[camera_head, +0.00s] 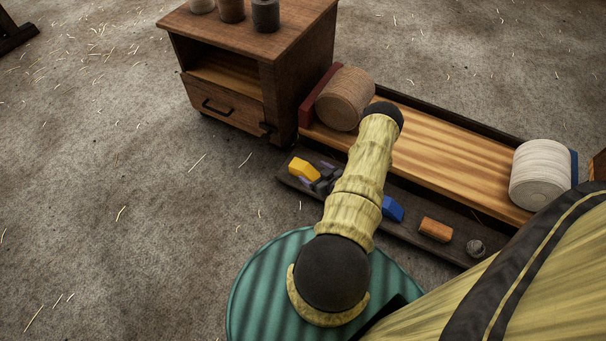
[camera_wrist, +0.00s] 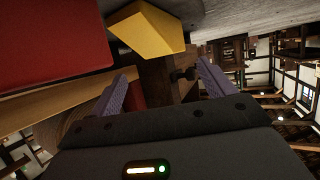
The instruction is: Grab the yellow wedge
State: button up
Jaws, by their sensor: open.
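The yellow wedge (camera_head: 304,169) lies at the left end of a low dark ledge in the head view. In the wrist view the yellow wedge (camera_wrist: 148,32) is large, at the top and left of centre, beyond the fingertips. My gripper (camera_head: 315,175) is right beside the wedge, on its near right side in the head view. In the wrist view my gripper (camera_wrist: 167,70) has its two purple fingers spread with nothing held between them. I cannot tell whether a finger touches the wedge. My arm hides part of the ledge.
The dark ledge (camera_head: 410,236) also holds a blue block (camera_head: 393,209), an orange-brown block (camera_head: 436,229) and a small grey roll (camera_head: 476,248). Behind it is a wooden bench (camera_head: 455,160) with a tan coil (camera_head: 345,97) and white coil (camera_head: 540,174). A cabinet (camera_head: 225,100) stands at back left.

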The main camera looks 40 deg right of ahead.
aim_at(303, 167)
jog(key=shift+w+f, duration=0.1)
jog(key=shift+w, duration=0.15)
jog(key=shift+w+f+b, duration=0.25)
jog(key=shift+b, duration=0.1)
jog(key=b+x, duration=0.3)
jog(key=x, duration=0.1)
jog(key=shift+s+a+f, duration=0.1)
jog(key=shift+a+f, duration=0.05)
jog(key=shift+a, duration=0.1)
jog(key=shift+w, duration=0.35)
jog(key=shift+c, duration=0.2)
jog(key=c, duration=1.3)
